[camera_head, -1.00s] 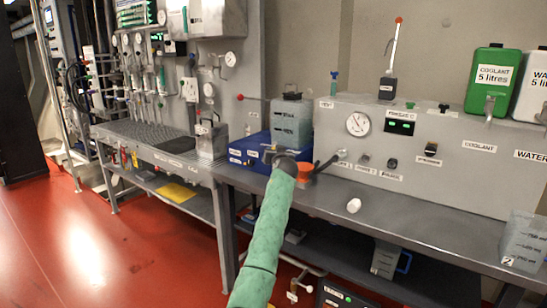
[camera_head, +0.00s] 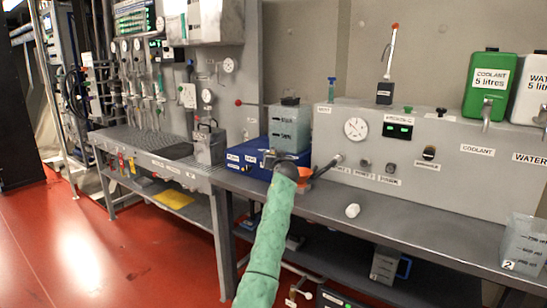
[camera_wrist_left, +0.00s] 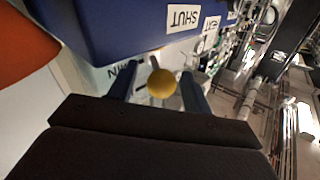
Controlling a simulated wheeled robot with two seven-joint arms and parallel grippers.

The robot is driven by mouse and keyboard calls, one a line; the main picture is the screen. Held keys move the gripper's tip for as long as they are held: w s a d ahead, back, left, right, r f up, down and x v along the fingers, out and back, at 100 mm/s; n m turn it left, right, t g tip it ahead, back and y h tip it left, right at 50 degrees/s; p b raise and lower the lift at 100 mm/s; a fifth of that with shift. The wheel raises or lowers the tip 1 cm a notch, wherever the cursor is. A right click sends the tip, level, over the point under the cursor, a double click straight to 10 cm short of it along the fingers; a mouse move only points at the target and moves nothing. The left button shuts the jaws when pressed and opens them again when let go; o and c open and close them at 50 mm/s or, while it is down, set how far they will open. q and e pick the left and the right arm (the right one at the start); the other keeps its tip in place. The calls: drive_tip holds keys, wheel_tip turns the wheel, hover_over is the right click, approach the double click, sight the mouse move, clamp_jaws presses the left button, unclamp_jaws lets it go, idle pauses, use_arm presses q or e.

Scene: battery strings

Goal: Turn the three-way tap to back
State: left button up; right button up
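The blue box (camera_head: 252,155) stands on the bench with a grey tank (camera_head: 289,127) on it. In the wrist view, the blue body (camera_wrist_left: 120,22) bears an upside-down SHUT label (camera_wrist_left: 184,18). A brass-coloured ball knob (camera_wrist_left: 161,84), apparently the tap's handle end, lies between the fingers of my left gripper (camera_wrist_left: 160,88). The fingers are apart, with visible gaps on both sides of the knob. In the head view my left gripper (camera_head: 271,158) is at the box's front and hides most of the tap. The tap's exact setting cannot be told. My right gripper is not in view.
An orange funnel-like part (camera_head: 304,173) is close to the right of my left wrist. A grey panel (camera_head: 440,152) with a gauge stands further right. A graduated container (camera_head: 524,245) stands at the right.

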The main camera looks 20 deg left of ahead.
use_arm(q)
drive_tip(key=v, duration=0.7)
drive_tip(key=shift+s+d+b, duration=0.15)
drive_tip(key=shift+s+b, duration=0.2)
drive_tip(key=shift+b, duration=0.05)
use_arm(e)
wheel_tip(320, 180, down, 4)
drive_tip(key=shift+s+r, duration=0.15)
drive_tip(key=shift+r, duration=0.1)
use_arm(q)
drive_tip(key=shift+f, duration=0.1)
drive_tip(key=shift+c, duration=0.4)
